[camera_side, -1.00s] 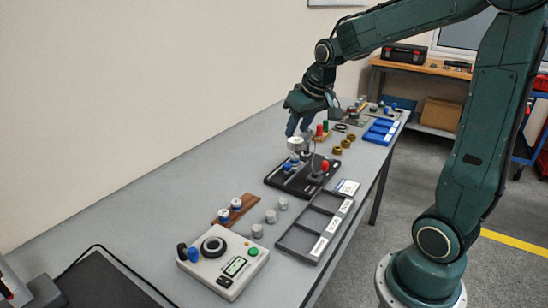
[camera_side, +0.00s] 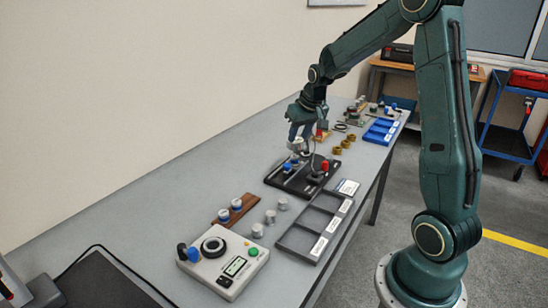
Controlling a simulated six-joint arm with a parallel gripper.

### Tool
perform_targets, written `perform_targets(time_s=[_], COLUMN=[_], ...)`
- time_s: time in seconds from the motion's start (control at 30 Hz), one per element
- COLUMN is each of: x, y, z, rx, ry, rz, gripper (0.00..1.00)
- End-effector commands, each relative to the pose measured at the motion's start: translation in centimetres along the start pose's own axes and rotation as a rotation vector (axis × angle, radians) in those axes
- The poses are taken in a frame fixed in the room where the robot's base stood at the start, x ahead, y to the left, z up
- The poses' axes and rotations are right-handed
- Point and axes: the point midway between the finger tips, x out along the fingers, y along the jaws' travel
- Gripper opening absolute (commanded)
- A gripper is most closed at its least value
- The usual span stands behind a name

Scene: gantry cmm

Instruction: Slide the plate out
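A black fixture (camera_side: 275,180) lies on the grey bench near the middle, with a blue knob (camera_side: 288,167) and a red knob (camera_side: 325,165) on it. I cannot pick out a separate plate with certainty. My gripper (camera_side: 301,145) points down over the back part of this fixture, beside a silver round part (camera_side: 295,146). The fingertips are small and overlap the parts behind them, so I cannot tell whether they touch anything or how far apart they are.
A dark tray with labelled compartments (camera_side: 283,243) lies in front of the fixture. Silver cylinders (camera_side: 270,216), a brown rack (camera_side: 246,201) and a control box (camera_side: 220,278) stand nearer. Brass rings (camera_side: 337,150) and a blue tray (camera_side: 376,138) lie beyond. Bare bench is at left.

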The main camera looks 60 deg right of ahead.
Motion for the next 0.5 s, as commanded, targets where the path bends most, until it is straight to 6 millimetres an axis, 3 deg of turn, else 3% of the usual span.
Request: perform_targets(time_s=[0.5], x=[5.4], y=[0.0], z=[0.1], rx=[-0.001], ry=[-0.003], rz=[0.000], gripper=[0.34])
